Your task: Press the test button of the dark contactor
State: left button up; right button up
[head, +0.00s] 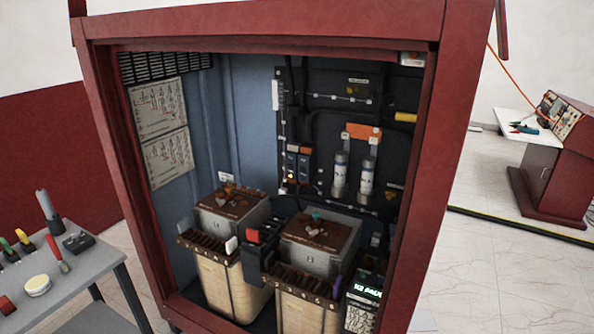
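Inside the open red cabinet, a pair of small dark modules (298,166) sits side by side on the dark back panel, left of two silver cylinders. One has a small lit spot; they look like contactors, but I cannot tell which is the dark contactor of the task. A dark block with a red part on top (254,244) stands lower, between the two transformers. No test button can be made out at this size. Neither of my grippers is in view.
The red cabinet frame (435,145) bounds the opening. Inside are a left transformer (232,280), a right transformer (318,250), silver cylinders (367,180) and a lit display unit (365,300). A grey tool table (90,290) stands at left, a red cart (555,170) at far right.

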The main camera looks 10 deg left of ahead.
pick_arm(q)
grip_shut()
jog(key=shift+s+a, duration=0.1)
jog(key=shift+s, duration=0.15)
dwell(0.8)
